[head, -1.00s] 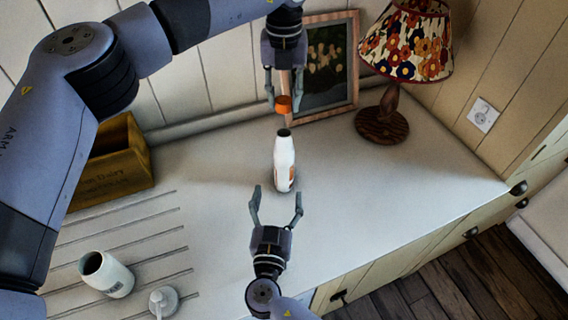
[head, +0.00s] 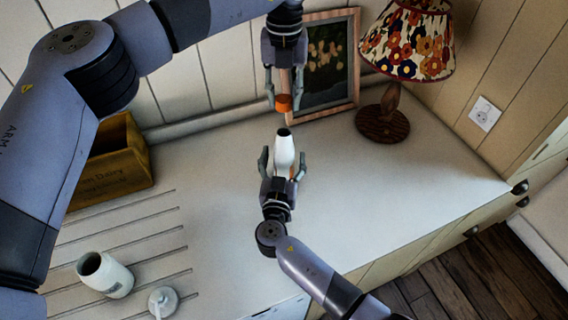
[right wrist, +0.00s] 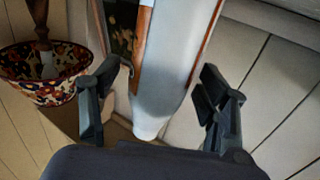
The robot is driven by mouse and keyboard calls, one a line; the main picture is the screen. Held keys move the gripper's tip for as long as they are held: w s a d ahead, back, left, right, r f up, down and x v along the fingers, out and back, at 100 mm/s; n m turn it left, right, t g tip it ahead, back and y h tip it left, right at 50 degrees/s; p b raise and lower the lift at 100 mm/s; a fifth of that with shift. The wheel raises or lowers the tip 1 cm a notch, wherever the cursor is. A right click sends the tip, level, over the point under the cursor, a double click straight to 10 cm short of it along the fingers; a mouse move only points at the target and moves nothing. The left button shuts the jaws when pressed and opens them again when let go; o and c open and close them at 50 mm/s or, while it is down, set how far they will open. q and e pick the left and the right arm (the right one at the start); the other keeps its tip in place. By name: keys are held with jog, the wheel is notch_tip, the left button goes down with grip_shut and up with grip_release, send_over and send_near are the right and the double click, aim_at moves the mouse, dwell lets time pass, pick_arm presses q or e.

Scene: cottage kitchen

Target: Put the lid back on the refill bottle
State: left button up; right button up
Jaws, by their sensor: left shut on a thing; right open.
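The white refill bottle (head: 284,149) stands upright on the counter with its dark mouth open at the top. It also fills the middle of the right wrist view (right wrist: 172,65). The orange lid (head: 283,103) is held by my left gripper (head: 284,98), above the bottle's mouth and apart from it. My right gripper (head: 283,164) is open, with its fingers on either side of the bottle; in the right wrist view a gap shows between the bottle and the fingers (right wrist: 158,112). The bottle's lower part is mostly hidden behind my right gripper in the head view.
A framed picture (head: 330,60) leans on the wall behind. A lamp with a floral shade (head: 408,42) stands to its right. A wooden crate (head: 118,168) is at the left. A white jar (head: 104,275) and a white lid with a knob (head: 162,301) are at the front left. The right counter is clear.

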jog(key=shift+s, duration=0.1)
jog(key=shift+c, duration=0.5)
grip_shut()
dwell(0.3)
